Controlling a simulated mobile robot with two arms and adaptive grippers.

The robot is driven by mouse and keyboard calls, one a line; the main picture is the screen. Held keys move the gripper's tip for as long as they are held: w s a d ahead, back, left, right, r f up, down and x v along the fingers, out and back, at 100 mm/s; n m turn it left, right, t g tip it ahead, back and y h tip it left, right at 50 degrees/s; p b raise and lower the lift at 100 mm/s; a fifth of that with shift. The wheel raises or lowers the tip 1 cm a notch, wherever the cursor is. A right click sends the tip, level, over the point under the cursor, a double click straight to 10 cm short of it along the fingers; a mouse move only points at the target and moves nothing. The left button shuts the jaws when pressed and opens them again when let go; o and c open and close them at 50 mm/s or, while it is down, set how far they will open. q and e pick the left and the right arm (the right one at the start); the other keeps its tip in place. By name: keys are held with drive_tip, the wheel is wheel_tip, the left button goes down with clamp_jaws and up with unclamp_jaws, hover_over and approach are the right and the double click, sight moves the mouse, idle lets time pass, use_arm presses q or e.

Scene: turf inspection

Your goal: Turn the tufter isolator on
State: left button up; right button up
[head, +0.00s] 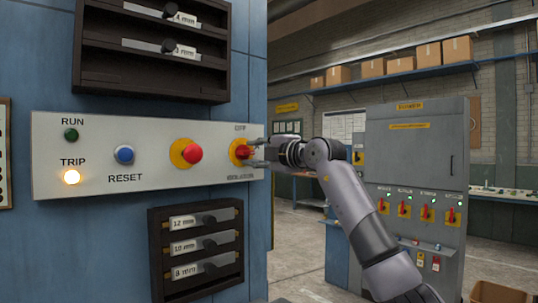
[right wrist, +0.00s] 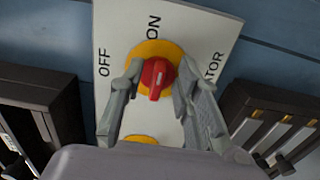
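The isolator is a red rotary knob (right wrist: 156,76) on a yellow round plate (right wrist: 168,48). In the head view the knob (head: 244,151) is at the right end of the pale control panel (head: 110,186). In the right wrist view, OFF and ON are printed beside it. Its ridge runs roughly along the line through ON; I cannot tell which end is the pointer. My right gripper (right wrist: 158,72) is open, with one finger on each side of the knob. Small gaps seem to show; contact is unclear. My left gripper is not in view.
The panel also has a lit amber TRIP lamp (head: 71,177), a dark green RUN lamp (head: 71,134), a blue RESET button (head: 124,154) and a red stop button (head: 193,153). Dark gauge racks sit above (head: 150,85) and below (head: 155,255). A grey cabinet (head: 410,160) stands behind my right arm.

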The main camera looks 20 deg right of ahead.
drive_tip(key=v, duration=1.1)
drive_tip(key=shift+s, duration=0.2)
